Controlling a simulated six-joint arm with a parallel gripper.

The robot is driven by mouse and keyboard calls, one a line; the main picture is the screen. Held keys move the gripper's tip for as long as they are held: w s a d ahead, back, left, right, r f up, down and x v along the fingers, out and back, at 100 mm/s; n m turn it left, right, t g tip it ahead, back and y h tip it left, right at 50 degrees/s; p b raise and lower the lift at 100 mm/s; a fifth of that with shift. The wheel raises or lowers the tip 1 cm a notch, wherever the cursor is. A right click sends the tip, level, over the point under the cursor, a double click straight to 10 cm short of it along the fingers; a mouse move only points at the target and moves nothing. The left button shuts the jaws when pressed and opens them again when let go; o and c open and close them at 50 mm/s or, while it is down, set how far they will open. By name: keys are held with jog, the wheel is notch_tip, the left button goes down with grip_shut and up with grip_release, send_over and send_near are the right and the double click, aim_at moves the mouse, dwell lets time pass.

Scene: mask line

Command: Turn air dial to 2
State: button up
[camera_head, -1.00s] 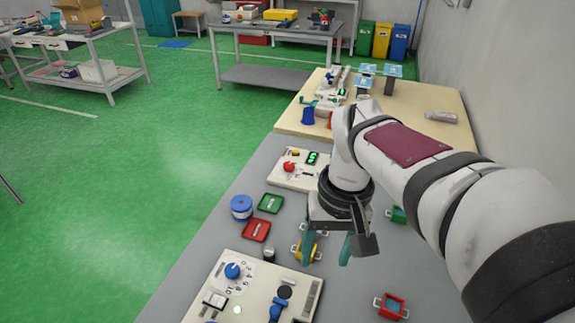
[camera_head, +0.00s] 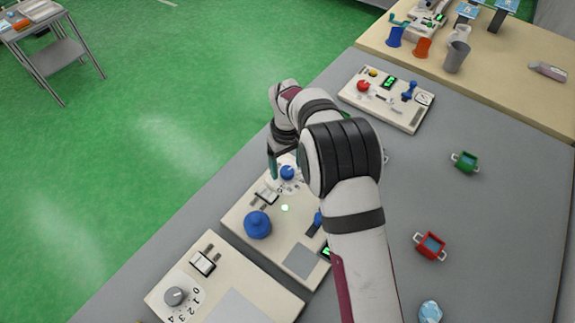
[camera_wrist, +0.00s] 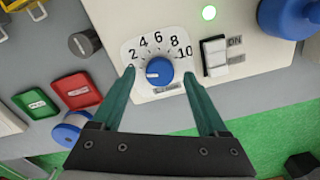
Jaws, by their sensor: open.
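A blue dial (camera_wrist: 159,71) sits on a white panel, with 2, 4, 6, 8 and 10 around it. Its white pointer mark faces left, just below the 2. The blue dial (camera_head: 287,172) also shows in the head view, beside my wrist. My gripper (camera_wrist: 159,75) is open, with one teal finger on each side of the dial. I cannot tell whether the fingers touch it. The label below the dial is too small to read. A second, grey dial (camera_head: 175,296), numbered 0 to 4, sits on the nearest panel in the head view.
An ON/OFF switch (camera_wrist: 214,54) and a lit green lamp (camera_wrist: 209,13) are right of the dial. A large blue round part (camera_head: 257,225) stands on the same panel. A red pot (camera_head: 430,245) stands on the open grey table.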

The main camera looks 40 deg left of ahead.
jog(key=shift+f, duration=0.55)
grip_shut()
jog(key=shift+m, duration=3.1)
grip_release()
